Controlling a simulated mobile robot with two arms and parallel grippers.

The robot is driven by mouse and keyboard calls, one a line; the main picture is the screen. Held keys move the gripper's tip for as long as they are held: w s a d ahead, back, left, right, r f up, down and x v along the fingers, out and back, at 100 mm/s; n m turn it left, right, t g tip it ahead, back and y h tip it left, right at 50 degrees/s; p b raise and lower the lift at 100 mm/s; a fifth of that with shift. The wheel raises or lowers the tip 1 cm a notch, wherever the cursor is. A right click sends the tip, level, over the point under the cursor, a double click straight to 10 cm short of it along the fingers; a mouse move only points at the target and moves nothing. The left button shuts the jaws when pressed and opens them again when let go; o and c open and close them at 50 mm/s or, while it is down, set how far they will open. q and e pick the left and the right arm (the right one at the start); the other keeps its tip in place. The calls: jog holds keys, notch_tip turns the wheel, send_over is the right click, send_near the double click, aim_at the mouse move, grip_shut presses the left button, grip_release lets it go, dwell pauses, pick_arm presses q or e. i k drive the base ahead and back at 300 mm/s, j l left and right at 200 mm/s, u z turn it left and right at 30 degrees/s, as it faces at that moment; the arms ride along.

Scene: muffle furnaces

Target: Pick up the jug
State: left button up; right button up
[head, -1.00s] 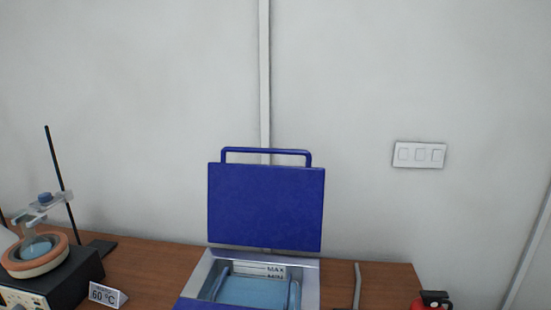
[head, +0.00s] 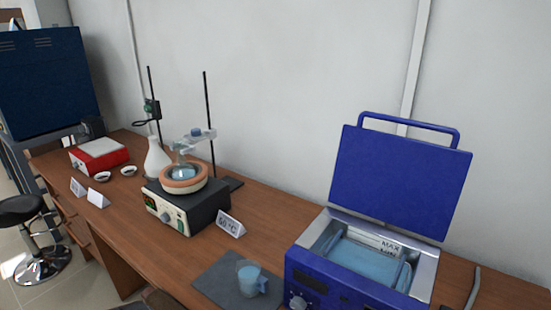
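The jug (head: 248,275) is a small clear vessel with light blue liquid and a blue handle on its right side. It stands upright on a dark grey mat (head: 216,280) on the wooden bench, to the left of the blue water bath. Neither of my grippers shows in the head view.
The open blue water bath (head: 345,280) with its lid (head: 400,180) raised stands close right of the jug. A heater (head: 188,208) with a flask, a "60 °C" sign (head: 231,225) and a stand (head: 211,125) are behind left. A red device (head: 98,156) and a stool (head: 38,235) are farther left.

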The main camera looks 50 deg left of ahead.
aim_at(250, 281)
jog(key=u, duration=1.7)
